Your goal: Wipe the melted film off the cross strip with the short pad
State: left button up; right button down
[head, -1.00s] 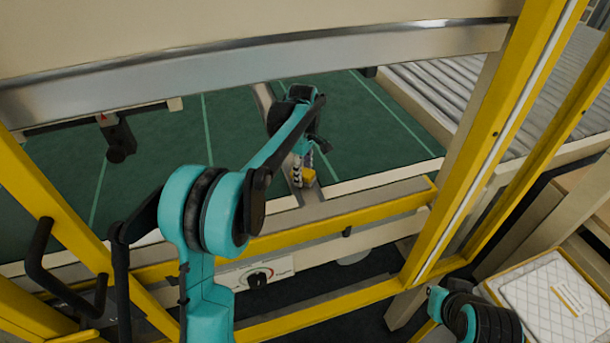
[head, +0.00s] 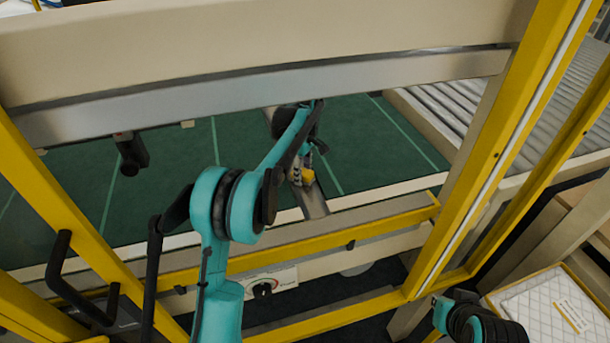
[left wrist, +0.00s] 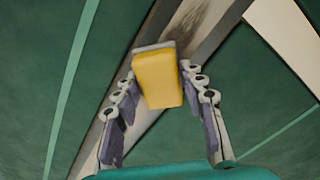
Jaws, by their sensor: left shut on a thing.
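The short pad (left wrist: 158,80) is a yellow block with a grey edge. My left gripper (left wrist: 156,84) is shut on it, with one jointed finger on each side. In the head view the pad (head: 308,175) is a small yellow patch at the gripper, over the cross strip (head: 314,204), a grey metal bar running away across the green bed. In the left wrist view a dark brown smear of melted film (left wrist: 203,18) lies on the strip just beyond the pad. Whether the pad touches the strip, I cannot tell.
A beige and metal beam (head: 260,90) spans above the bed. A yellow rail (head: 370,222) crosses in front, and a yellow post (head: 490,150) stands at the right. A black fitting (head: 132,155) hangs left of my arm. A roller conveyor (head: 450,90) is beyond the post.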

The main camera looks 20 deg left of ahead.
aim_at(309, 195)
pick_arm(q)
jog(key=shift+w+a+r+p, duration=0.1)
jog(key=shift+w+a+p, duration=0.35)
jog(key=shift+w, duration=0.2)
jog(key=shift+w+a+r+p, duration=0.1)
jog(key=shift+w+a+p, duration=0.3)
jog(key=shift+w, duration=0.25)
jog(key=shift+w+a+f, duration=0.15)
jog(key=shift+w+f, duration=0.05)
jog(key=shift+w, duration=0.05)
jog(key=shift+s+d+f, duration=0.15)
jog(key=shift+s+d, duration=0.1)
jog(key=shift+s, duration=0.1)
jog(key=shift+s+d+f, duration=0.1)
jog(key=shift+s+d, duration=0.55)
jog(key=shift+s, duration=0.3)
grip_shut()
jog(key=shift+s+d+b, duration=0.15)
jog(key=shift+s+d, duration=0.35)
jog(key=shift+s, duration=0.2)
jog(key=shift+s+d+b, duration=0.15)
jog(key=shift+s+d, duration=0.35)
jog(key=shift+s, duration=0.2)
jog(key=shift+s+d, duration=0.5)
jog(key=shift+s, duration=0.25)
jog(key=shift+s+d, duration=0.45)
jog(key=shift+s, duration=0.3)
